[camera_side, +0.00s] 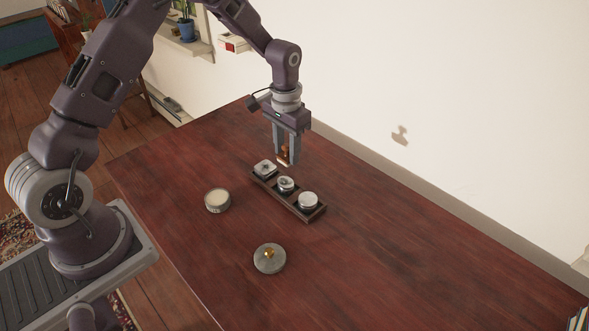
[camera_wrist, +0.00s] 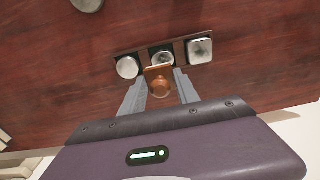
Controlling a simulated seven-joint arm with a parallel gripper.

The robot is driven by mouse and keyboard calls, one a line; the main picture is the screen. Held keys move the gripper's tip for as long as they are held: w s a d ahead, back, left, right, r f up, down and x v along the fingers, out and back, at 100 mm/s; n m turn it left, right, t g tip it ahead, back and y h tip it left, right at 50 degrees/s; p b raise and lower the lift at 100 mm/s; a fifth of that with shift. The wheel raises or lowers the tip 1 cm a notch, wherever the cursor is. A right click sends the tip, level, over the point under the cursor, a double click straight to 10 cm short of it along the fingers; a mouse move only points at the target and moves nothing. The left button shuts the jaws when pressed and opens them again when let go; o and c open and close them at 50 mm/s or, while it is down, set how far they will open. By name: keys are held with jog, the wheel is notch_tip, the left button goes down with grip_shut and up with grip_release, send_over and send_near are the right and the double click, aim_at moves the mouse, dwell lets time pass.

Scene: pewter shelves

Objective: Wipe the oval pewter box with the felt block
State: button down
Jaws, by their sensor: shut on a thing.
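My gripper (camera_side: 287,158) is shut on a small orange-brown block with a round knob, which I take to be the felt block (camera_side: 284,151); in the wrist view the block (camera_wrist: 158,80) sits between the fingertips. It is held upright above the table, close over the dark rack (camera_side: 297,209). The rack holds three pewter boxes in a row. The middle one (camera_side: 286,184) looks oval; in the wrist view it (camera_wrist: 161,53) is partly hidden behind the block. I cannot tell whether the block touches any box.
A squarish box (camera_side: 264,167) and a round box (camera_side: 308,200) fill the rack's end places. A white wall rises behind. The table's right side is clear.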

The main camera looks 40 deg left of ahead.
jog(key=a, duration=0.4)
send_over(281, 179)
jog(key=a, duration=0.1)
jog(key=shift+a+f, duration=0.15)
jog(key=shift+f, duration=3.05)
jog(key=shift+d+f, duration=0.65)
jog(key=shift+f, duration=0.25)
jog(key=shift+d, duration=2.25)
jog(key=shift+a, duration=2.7)
jog(key=shift+a+r, duration=0.1)
jog(key=shift+a, duration=0.15)
notch_tip(281, 179, up, 8)
